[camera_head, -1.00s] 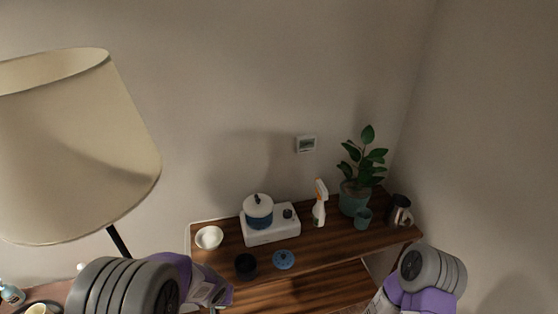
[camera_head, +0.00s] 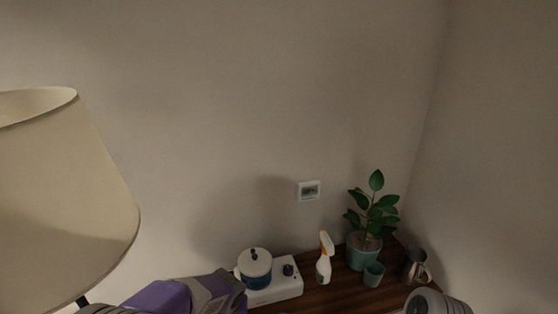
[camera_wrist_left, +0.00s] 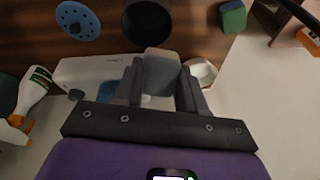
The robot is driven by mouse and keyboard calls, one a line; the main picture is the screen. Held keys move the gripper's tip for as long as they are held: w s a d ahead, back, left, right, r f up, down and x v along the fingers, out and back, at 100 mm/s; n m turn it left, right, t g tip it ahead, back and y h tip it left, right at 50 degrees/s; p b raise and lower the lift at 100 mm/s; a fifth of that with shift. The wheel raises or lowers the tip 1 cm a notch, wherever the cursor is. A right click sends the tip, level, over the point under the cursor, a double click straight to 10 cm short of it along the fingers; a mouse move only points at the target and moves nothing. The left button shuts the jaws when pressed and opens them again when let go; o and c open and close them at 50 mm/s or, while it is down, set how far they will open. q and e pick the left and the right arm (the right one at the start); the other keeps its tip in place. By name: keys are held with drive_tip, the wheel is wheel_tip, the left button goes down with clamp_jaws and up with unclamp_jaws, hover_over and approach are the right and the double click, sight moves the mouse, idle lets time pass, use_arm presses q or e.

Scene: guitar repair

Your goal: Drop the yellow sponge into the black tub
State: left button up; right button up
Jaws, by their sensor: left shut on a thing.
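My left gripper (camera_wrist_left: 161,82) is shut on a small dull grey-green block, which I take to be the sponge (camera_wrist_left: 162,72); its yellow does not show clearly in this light. The black tub (camera_wrist_left: 147,20) is round and open, on the wooden shelf at the top of the left wrist view. The sponge appears just below the tub's rim in that picture, and its height above the shelf is hard to judge. The head view shows neither the tub nor the sponge. My right gripper is not in view.
A blue holed disc (camera_wrist_left: 78,20) and a green-blue block (camera_wrist_left: 232,16) flank the tub. A white bowl (camera_wrist_left: 203,72) is near the fingers. A white cooker (camera_head: 275,293) with a pot (camera_head: 254,268), a spray bottle (camera_head: 324,262) and a plant (camera_head: 370,215) stand on the shelf.

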use_arm(q)
wheel_tip(320, 180, down, 3)
drive_tip(key=shift+f+b, duration=0.2)
drive_tip(key=shift+b, duration=0.75)
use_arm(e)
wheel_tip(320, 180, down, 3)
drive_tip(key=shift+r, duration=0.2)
use_arm(q)
drive_tip(key=shift+r, duration=0.1)
drive_tip(key=o, duration=1)
drive_tip(key=a+p+v, duration=0.1)
drive_tip(key=p+v, duration=0.1)
drive_tip(key=v, duration=0.6)
drive_tip(key=s+d+f+g+h, duration=0.1)
drive_tip(key=s+f, duration=0.3)
drive_tip(key=f, duration=0.6)
drive_tip(key=s+d+f+g+h, duration=0.1)
drive_tip(key=s+f+h, duration=0.15)
drive_tip(key=f, duration=0.65)
drive_tip(key=s+f, duration=0.3)
drive_tip(key=s+d+f+n+h, duration=0.1)
drive_tip(key=s+f, duration=0.2)
drive_tip(key=s, duration=0.1)
drive_tip(key=s+d+f+n, duration=0.1)
drive_tip(key=s+f, duration=0.2)
drive_tip(key=s, duration=0.1)
drive_tip(key=shift+f+g+h, duration=0.3)
drive_tip(key=shift+h, duration=0.05)
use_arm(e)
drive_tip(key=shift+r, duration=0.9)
